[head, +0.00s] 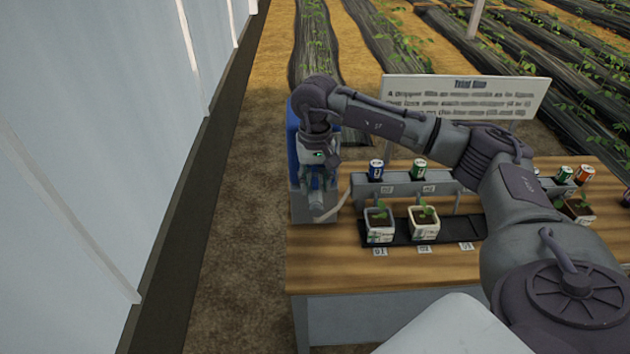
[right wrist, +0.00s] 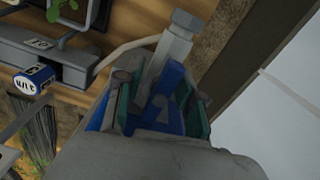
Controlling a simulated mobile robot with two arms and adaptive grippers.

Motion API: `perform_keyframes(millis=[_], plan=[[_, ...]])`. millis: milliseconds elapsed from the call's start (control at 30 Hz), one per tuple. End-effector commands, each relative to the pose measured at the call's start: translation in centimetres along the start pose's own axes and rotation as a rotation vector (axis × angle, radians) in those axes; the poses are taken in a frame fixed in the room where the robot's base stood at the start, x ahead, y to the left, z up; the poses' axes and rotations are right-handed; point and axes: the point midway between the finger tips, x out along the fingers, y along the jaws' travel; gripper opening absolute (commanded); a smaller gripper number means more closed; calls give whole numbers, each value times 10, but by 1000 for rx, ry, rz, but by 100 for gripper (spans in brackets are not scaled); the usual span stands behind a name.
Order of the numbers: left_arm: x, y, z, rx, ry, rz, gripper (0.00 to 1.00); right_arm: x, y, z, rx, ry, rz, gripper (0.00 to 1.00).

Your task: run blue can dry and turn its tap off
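A small blue can (head: 375,168) stands on the grey rail at the left end of the table; it also shows in the right wrist view (right wrist: 33,79). A large blue container (head: 293,150) stands at the table's left end, partly behind my right gripper (head: 320,193). In the right wrist view my right gripper (right wrist: 160,95) points at a grey fitting (right wrist: 176,45) with a blue, handle-like part (right wrist: 168,98) between its fingers. The fingers look apart, with a gap beside the blue part. Whether they touch it is unclear. My left gripper is out of view.
A pale hose (right wrist: 125,50) runs from the fitting to the grey rail (head: 400,187). A sign (head: 465,98) stands behind. My right arm covers the table's middle. A pale wall is far left.

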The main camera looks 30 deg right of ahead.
Motion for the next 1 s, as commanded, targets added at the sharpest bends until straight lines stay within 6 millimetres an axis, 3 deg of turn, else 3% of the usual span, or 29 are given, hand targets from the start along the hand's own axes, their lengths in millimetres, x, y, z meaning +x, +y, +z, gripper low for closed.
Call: perform_keyframes(millis=[367, 1000], plan=[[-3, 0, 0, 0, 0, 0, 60, -7, 0, -3, 7, 9, -6, 47], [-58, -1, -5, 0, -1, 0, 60, -100, 0, -2, 5, 10, -9, 47]])
